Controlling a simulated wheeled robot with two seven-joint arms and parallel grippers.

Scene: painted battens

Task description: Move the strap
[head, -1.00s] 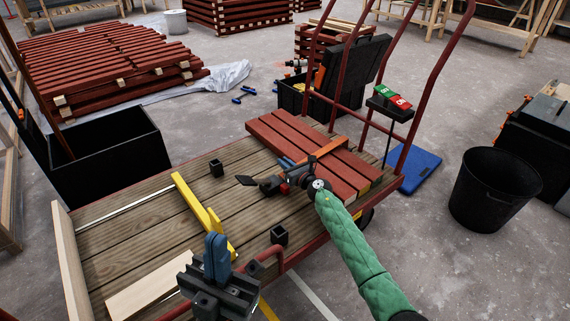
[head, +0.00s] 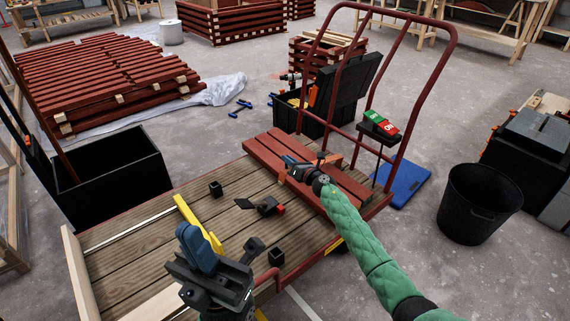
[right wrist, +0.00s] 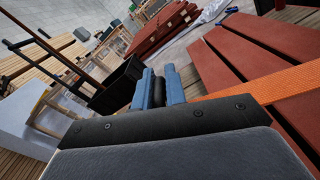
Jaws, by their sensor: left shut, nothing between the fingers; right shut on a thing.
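The strap's orange band (right wrist: 270,82) lies across the red battens (right wrist: 250,60) in the right wrist view and runs in behind my right gripper's fingers. My right gripper (head: 289,160) is over the batten stack's near left part. Its blue fingers (right wrist: 159,90) are shut on a dark piece that looks like part of the strap, mostly hidden. My left gripper (head: 200,247) is shut and empty above the cart deck's near edge.
The cart deck (head: 150,235) carries a yellow tool (head: 195,225), a dark wedge-shaped tool with a red end (head: 268,207) and small black blocks (head: 276,257). The cart's red handle frame (head: 440,75) rises behind the battens. A black bin (head: 478,205) stands right.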

